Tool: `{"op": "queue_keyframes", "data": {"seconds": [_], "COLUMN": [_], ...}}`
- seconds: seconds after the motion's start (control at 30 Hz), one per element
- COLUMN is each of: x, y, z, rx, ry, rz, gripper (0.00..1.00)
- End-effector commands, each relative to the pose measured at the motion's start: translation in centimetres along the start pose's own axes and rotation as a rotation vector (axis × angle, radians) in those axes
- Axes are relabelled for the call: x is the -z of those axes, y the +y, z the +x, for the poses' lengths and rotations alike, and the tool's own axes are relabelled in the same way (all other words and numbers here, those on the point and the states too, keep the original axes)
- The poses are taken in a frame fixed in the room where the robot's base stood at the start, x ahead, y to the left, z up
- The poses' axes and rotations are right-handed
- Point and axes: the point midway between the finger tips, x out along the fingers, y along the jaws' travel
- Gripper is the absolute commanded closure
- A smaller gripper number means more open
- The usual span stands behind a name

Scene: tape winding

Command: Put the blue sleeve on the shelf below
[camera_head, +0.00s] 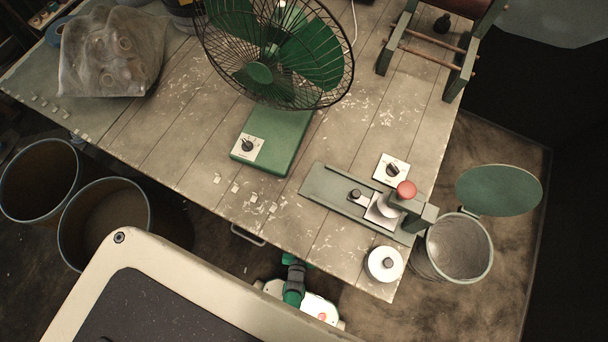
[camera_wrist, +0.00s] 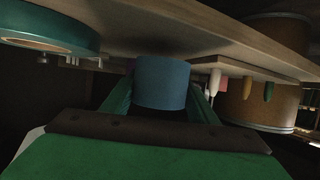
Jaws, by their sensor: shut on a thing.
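My gripper (camera_wrist: 162,92) is shut on the blue sleeve (camera_wrist: 162,78), a short cylinder that stands between the two green fingers in the wrist view. The sleeve is just under a wooden board (camera_wrist: 235,42), close to its underside; I cannot tell whether they touch. In the head view my green and grey arm end shows beside the front edge of the workbench (camera_head: 330,215), and the sleeve is hidden there. I cannot clearly make out a lower shelf surface in the dark beyond the sleeve.
In the wrist view, tool handles (camera_wrist: 268,90) hang to the right near brown drums (camera_wrist: 282,32). A green ring-shaped part (camera_wrist: 45,28) is close at upper left. On the bench stand a green fan (camera_head: 275,70) and a winding fixture (camera_head: 365,195). A bin (camera_head: 458,250) stands right.

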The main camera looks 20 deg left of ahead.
Motion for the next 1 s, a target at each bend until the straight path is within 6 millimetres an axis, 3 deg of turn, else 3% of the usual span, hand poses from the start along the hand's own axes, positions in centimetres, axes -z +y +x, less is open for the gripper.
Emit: {"op": "queue_keyframes", "data": {"seconds": [0.2,0.77,0.8,0.87,1.0], "x": [-1.4,-2.0,-2.0,-2.0,-2.0], "y": [0.1,-0.2,-0.3,-0.3,-0.3], "z": [0.6,0.9,0.9,0.8,0.8], "rx": [0.0,0.002,0.004,0.002,0.002], "ry": [-0.002,0.0,0.0,0.0,0.0], "rz": [0.0,0.004,0.006,0.006,0.007], "gripper": [0.71,0.71,0.44,0.3,0.28]}}
